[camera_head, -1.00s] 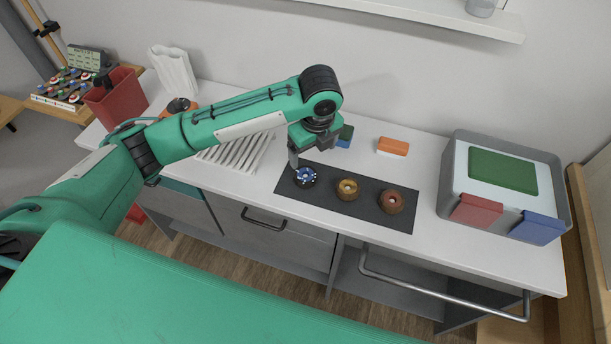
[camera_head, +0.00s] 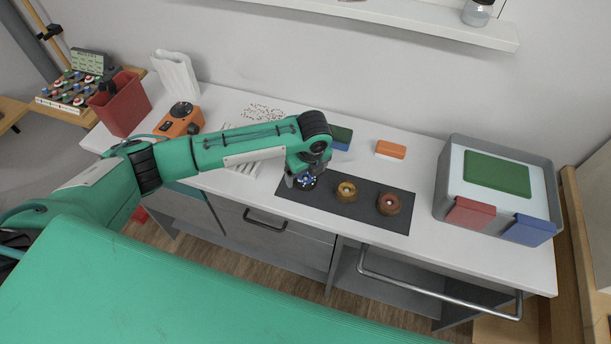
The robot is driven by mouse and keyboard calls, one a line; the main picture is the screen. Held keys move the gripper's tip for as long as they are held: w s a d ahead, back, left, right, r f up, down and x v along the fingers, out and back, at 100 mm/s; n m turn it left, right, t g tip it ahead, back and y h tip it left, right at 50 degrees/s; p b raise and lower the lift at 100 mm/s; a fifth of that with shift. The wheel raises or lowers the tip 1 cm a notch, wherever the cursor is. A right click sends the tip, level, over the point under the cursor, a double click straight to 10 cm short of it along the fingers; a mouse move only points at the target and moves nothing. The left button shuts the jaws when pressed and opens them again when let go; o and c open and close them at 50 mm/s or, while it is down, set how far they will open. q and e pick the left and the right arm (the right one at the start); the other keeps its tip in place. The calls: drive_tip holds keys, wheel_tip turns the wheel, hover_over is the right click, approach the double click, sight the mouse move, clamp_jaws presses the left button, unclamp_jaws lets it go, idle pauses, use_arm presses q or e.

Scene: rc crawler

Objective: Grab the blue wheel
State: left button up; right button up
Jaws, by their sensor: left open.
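The blue wheel (camera_head: 307,182) has a blue hub and a dark tyre. It lies at the left end of the dark grey mat (camera_head: 365,209) on the white counter. My left gripper (camera_head: 303,183) is right over the wheel, pointing down, and is open. The gripper and wrist hide part of the wheel, and I cannot tell whether the fingers touch it. A yellow-hubbed wheel (camera_head: 346,191) and a red-brown wheel (camera_head: 389,203) lie to its right on the mat. My right gripper is not in view.
An orange block (camera_head: 391,149) and a green-blue block (camera_head: 341,136) lie behind the mat. A grey bin (camera_head: 447,181) with coloured panels stands at right. A white slatted rack (camera_head: 243,167) lies partly under my arm. An orange device (camera_head: 180,121) and red bin (camera_head: 121,103) stand at left.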

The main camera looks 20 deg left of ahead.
use_arm(q)
drive_tip(key=shift+w+a+f, duration=0.1)
drive_tip(key=shift+f, duration=0.9)
drive_tip(key=c, duration=1.1)
drive_tip(key=shift+o, duration=0.2)
drive_tip(key=shift+r, duration=0.15)
